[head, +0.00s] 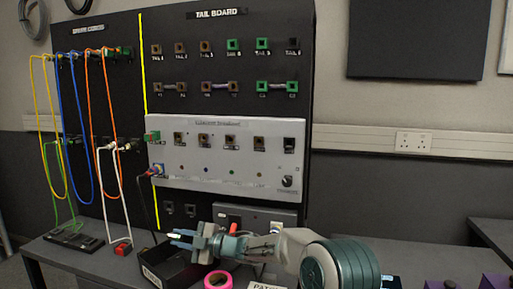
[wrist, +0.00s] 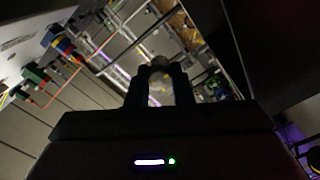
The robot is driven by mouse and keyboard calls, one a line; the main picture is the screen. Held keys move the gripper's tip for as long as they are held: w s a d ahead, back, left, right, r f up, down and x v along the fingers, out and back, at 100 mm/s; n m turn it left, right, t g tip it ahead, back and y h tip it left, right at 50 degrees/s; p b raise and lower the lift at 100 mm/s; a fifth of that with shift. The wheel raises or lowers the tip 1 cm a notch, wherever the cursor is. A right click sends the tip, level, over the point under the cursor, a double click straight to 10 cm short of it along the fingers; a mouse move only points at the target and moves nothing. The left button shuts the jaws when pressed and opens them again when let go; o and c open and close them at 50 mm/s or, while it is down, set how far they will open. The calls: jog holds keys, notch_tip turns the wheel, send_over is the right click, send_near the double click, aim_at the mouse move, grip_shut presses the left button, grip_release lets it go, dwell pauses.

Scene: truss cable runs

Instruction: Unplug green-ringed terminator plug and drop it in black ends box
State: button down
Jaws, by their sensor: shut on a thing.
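My gripper (head: 183,239) points left in the head view, in front of the board and above the black box (head: 152,277) on the bench. In the wrist view its fingers (wrist: 160,85) are shut on a small rounded greyish thing (wrist: 160,64), which I take to be the terminator plug. A green ring cannot be made out on it, and the fingers hide part of it. The gripper and held thing are apart from the board's sockets. The box is open at the top and partly hidden by my gripper and arm.
The white panel (head: 225,180) has a row of sockets, with a green piece (head: 153,136) at its left end. Coloured cables (head: 75,125) hang at the left. A pink tape roll (head: 217,281) lies right of the box. A black tray (head: 75,240) lies at the left.

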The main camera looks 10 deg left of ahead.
jog(key=c, duration=1.2)
grip_release()
jog(key=d, duration=0.9)
jog(key=s+d, duration=0.1)
jog(key=d, duration=0.3)
jog(key=shift+s+d, duration=0.1)
jog(key=shift+d, duration=0.25)
